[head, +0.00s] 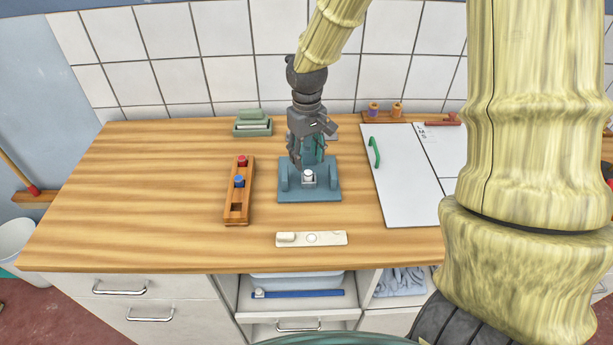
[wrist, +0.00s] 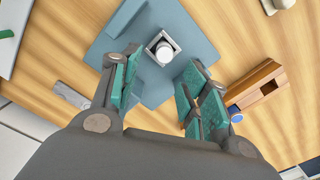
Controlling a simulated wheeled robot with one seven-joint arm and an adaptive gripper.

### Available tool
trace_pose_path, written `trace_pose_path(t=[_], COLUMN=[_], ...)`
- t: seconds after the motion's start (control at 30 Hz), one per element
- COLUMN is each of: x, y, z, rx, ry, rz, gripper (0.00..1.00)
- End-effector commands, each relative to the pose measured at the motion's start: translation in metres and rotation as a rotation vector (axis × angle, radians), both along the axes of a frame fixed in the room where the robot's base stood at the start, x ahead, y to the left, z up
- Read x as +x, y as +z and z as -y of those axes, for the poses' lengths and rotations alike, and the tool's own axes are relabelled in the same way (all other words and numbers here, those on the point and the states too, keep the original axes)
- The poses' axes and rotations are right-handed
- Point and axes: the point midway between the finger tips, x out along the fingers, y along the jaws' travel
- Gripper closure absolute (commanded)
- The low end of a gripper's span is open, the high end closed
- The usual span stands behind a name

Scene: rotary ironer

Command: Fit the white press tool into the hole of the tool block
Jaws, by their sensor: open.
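The white press tool (head: 308,175) stands upright in a square metal holder on the blue-grey press fixture (head: 320,195). In the wrist view, the white tool (wrist: 164,52) shows from above. My gripper (head: 308,154) is open above the fixture, pointing down. In the wrist view, the tool lies between and just beyond the fingertips of my gripper (wrist: 163,62), apart from both. The wooden tool block (head: 238,196) stands left of the fixture. It holds a red tool (head: 242,161) and a blue tool (head: 239,181). Its front hole (head: 237,208) is empty.
A cream plate (head: 332,239) lies near the table's front edge. A green box (head: 252,128) stands behind the tool block. A white board (head: 393,185) with a green handle (head: 374,153) lies to the right. The table's left side is clear.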

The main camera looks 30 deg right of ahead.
Motion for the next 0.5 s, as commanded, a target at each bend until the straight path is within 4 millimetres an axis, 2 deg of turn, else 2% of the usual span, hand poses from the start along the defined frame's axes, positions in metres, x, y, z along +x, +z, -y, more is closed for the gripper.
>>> trace_pose_path(t=[0.17,0.5], x=[-0.004,-0.004], y=[-0.008,-0.043], z=[0.000,-0.003], rx=[0.000,0.000], ry=[-0.001,-0.002], rz=[0.000,-0.001], gripper=[0.55,0.55])
